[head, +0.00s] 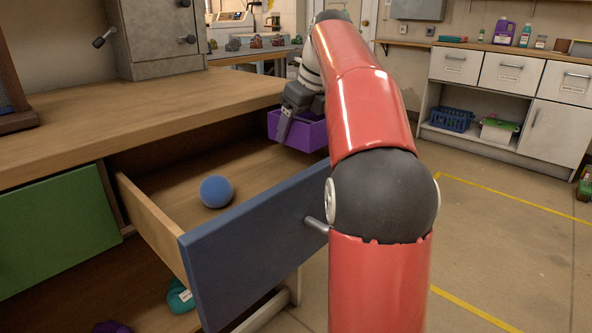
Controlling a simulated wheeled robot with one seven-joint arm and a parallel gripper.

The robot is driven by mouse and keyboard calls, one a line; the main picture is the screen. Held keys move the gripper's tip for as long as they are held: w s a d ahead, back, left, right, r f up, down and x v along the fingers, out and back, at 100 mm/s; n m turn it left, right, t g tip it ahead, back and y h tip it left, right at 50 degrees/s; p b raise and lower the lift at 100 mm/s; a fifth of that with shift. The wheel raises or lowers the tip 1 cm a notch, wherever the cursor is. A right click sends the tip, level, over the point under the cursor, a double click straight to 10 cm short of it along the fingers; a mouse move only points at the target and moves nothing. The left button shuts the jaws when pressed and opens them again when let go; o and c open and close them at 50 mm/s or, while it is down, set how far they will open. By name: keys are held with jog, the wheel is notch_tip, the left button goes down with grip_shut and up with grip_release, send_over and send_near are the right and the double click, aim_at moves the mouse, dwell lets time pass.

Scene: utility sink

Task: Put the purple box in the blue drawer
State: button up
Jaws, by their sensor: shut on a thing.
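The purple box (306,135) is an open-topped bin, partly hidden by my red arm. My gripper (285,128) is shut on its near-left wall and holds it over the far right part of the open drawer. I cannot tell whether the box touches the drawer floor or hangs above it. The blue drawer (245,244) is pulled out, with a blue front, a metal handle and a bare wooden inside. A blue ball (216,191) lies in the drawer, left of the box.
The wooden worktop (150,110) overhangs the drawer's back. A green panel (55,228) is left of the drawer. A teal item (180,298) and a purple item (112,327) lie on the lower shelf. Open floor (505,240) lies to the right.

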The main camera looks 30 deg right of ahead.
aim_at(310, 122)
jog(key=shift+f+b, duration=1.15)
jog(key=shift+f, duration=2.2)
jog(key=shift+f, duration=0.15)
jog(key=o, duration=1)
jog(key=p+v, duration=0.4)
jog(key=v, duration=0.8)
jog(key=shift+r, duration=0.2)
